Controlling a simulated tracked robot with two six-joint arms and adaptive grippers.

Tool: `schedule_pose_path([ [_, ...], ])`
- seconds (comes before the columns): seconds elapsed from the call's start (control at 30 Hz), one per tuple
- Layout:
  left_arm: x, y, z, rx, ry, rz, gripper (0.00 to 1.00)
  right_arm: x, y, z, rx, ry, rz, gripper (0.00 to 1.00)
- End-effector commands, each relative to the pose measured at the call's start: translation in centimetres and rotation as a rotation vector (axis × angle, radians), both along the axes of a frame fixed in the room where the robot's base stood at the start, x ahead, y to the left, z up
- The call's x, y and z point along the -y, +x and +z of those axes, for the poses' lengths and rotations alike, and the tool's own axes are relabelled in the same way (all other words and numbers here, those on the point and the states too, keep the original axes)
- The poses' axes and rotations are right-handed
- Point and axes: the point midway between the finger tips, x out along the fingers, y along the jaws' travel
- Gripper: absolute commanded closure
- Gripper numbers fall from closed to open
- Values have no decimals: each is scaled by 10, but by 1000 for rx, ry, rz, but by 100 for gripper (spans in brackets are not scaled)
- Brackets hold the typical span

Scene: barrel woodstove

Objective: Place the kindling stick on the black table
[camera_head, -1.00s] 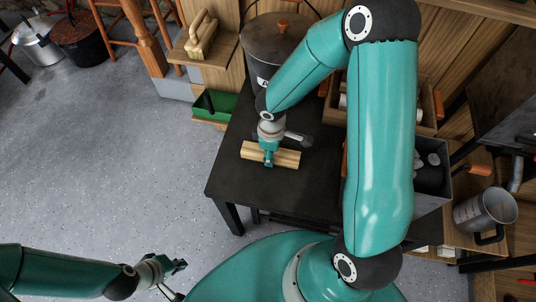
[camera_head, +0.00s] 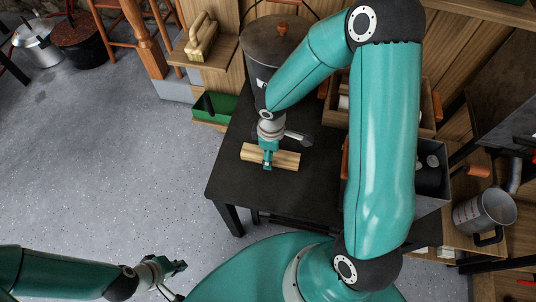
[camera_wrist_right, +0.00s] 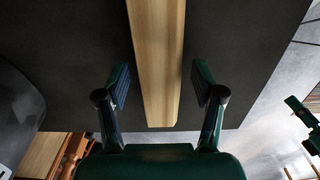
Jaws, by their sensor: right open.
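The kindling stick (camera_head: 285,160) is a pale wooden bar lying on the black table (camera_head: 236,186), near its left side. My right gripper (camera_head: 268,164) is over the middle of the stick, coming down from above. In the right wrist view the stick (camera_wrist_right: 158,60) runs between the two open fingers (camera_wrist_right: 160,88), with a gap on each side. The black table (camera_wrist_right: 235,60) shows on both sides of the stick there. My left gripper (camera_head: 178,268) is at the lower left over the floor, away from the table, with its fingers apart and nothing between them.
A grey bin (camera_head: 432,178) and a metal jug (camera_head: 484,212) are on the right. The table's front left is clear.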

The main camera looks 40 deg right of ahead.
Motion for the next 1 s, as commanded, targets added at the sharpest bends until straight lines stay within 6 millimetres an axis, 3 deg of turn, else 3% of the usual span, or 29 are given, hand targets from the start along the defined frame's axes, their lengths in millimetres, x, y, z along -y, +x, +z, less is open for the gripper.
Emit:
schedule_pose_path([
  [0.3,0,0,20,0,0,0,100,0,1,67,6,0,0,32],
  [0.5,0,0,24,0,0,0,100,0,1,97,4,0,1,32],
  [0.7,0,0,25,0,0,0,100,0,1,109,1,0,2,32],
  [1.0,0,0,25,0,0,0,100,0,0,109,1,1,1,32],
])
